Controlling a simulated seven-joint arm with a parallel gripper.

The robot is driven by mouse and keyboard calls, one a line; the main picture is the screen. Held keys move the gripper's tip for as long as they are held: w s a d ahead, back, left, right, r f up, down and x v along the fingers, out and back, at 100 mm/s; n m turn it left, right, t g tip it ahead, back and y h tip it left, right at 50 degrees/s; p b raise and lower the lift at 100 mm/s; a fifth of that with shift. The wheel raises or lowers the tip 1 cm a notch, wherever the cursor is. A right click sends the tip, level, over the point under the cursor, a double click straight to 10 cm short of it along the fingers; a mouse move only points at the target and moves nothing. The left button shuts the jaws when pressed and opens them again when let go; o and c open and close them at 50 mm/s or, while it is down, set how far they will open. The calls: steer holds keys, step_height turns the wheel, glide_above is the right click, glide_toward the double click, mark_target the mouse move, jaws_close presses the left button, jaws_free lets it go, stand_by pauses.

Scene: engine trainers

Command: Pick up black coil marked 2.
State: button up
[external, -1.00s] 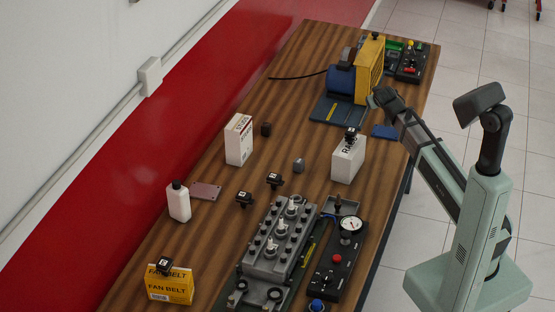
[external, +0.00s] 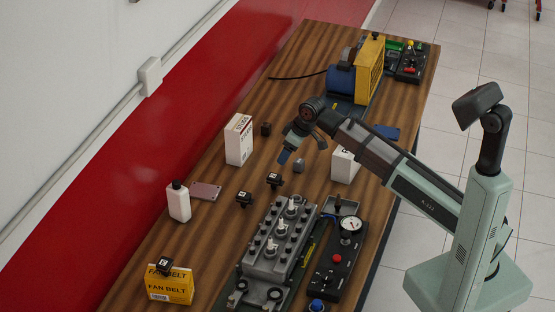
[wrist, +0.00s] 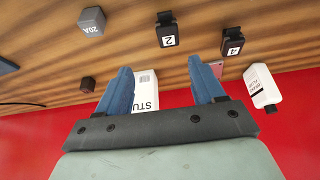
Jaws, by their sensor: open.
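The black coil marked 2 (wrist: 167,30) stands on the wooden table, its white label readable in the wrist view. In the external view I take it to be the black coil (external: 274,180) beside the small grey block and behind the engine head. A similar black coil marked 4 (wrist: 232,41) stands to its right in the wrist view; it also shows in the external view (external: 244,199). My gripper (external: 301,152) is open and empty above the table, up and right of coil 2 in the external view. Its blue fingers (wrist: 160,67) are apart from both coils.
A grey block marked 20A (wrist: 91,20) and a dark block (wrist: 87,84) are nearby. A white box (external: 239,139), white bottle (external: 178,201) and pinkish plate (external: 206,191) stand left. The engine head (external: 278,245) is in front. Another black coil (external: 164,265) sits on the yellow box (external: 170,286).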

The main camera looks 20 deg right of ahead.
mark_target(274, 176)
steer(key=x, duration=0.5)
steer(key=s+a+x, duration=0.1)
steer(key=x, duration=0.2)
steer(key=shift+a, duration=0.1)
steer(key=shift+s+x, duration=0.2)
steer(key=shift+x, duration=2.75)
steer(key=c, duration=1.1)
steer(key=shift+c, duration=0.2)
